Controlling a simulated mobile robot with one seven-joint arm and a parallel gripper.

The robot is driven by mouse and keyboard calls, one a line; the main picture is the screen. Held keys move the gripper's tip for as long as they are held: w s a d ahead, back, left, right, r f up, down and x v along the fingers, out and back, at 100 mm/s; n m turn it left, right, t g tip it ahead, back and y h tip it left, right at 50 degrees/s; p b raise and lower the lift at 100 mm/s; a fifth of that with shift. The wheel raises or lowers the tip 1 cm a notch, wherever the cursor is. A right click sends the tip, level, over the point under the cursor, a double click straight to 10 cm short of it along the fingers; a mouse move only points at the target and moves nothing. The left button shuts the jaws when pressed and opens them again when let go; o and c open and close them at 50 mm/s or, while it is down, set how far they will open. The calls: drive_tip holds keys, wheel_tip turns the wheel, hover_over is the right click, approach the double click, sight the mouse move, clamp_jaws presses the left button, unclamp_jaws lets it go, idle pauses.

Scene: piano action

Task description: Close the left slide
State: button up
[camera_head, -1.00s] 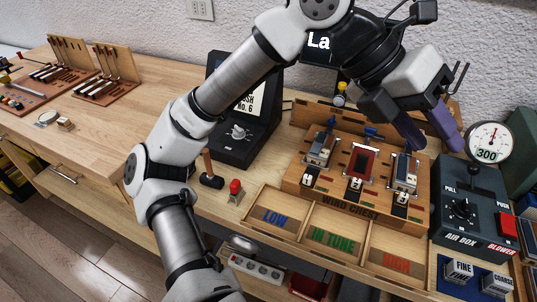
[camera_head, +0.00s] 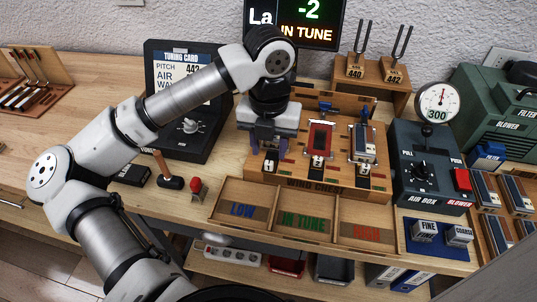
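The wind chest (camera_head: 318,183) is a wooden block with three slide stations side by side. My gripper (camera_head: 274,150) points down over the left station, its two dark purple fingers apart on either side of it. The left slide (camera_head: 271,161) shows only as a small light piece between and below the fingers; the rest is hidden by the gripper, so its position and any contact cannot be told. The middle station holds a red plate (camera_head: 320,136). The right station holds a metal reed block (camera_head: 363,143) with a blue lever above it.
Trays marked LOW (camera_head: 241,211), IN TUNE (camera_head: 301,223) and HIGH (camera_head: 366,234) lie in front. The air box (camera_head: 425,170) with gauge stands right. A black tuning card unit (camera_head: 188,126), hammer (camera_head: 170,183) and red button (camera_head: 196,185) are left. The display (camera_head: 293,22) reads -2, IN TUNE.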

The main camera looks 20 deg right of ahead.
sight(269, 162)
drive_tip(key=shift+f, duration=2.15)
drive_tip(key=shift+c, duration=0.3)
clamp_jaws()
